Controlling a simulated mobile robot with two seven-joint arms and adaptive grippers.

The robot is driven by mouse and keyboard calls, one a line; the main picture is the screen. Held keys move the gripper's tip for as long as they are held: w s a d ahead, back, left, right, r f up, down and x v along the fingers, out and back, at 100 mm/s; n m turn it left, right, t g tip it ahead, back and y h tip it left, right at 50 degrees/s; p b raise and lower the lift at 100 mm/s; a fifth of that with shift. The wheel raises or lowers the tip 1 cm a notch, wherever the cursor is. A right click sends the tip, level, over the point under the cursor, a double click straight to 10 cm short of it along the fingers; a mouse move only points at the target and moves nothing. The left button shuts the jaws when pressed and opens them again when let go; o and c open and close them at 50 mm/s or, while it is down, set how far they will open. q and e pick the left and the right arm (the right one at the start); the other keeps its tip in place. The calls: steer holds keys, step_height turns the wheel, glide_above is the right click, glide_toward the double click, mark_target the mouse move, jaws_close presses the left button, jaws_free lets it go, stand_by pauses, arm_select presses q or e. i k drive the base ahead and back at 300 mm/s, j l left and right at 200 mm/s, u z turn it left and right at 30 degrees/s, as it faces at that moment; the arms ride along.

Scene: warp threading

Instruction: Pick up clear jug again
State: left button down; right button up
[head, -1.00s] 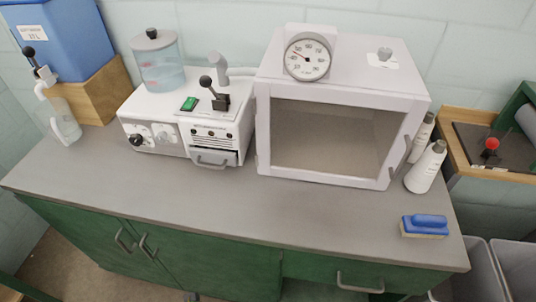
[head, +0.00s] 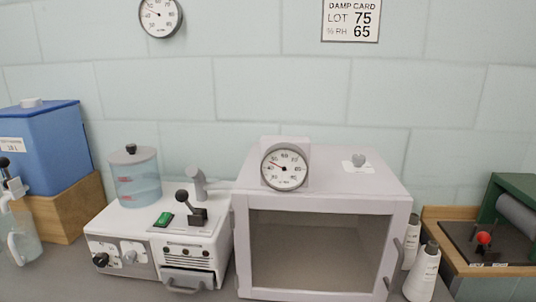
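The clear jug (head: 24,238) stands at the far left of the grey counter, under the tap of the blue water tank (head: 45,150). Neither of my grippers shows in the head view.
The tank rests on a wooden block (head: 68,205). Right of the jug stands a white machine (head: 150,226) with a clear lidded water container (head: 136,180). A white cabinet with a dial (head: 284,167) fills the middle, with white bottles (head: 423,272) beside it.

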mark_target(20, 240)
steer(key=u, duration=1.1)
steer(key=i+j+z, duration=0.1)
steer(key=j+z, duration=0.95)
steer(key=i, duration=0.05)
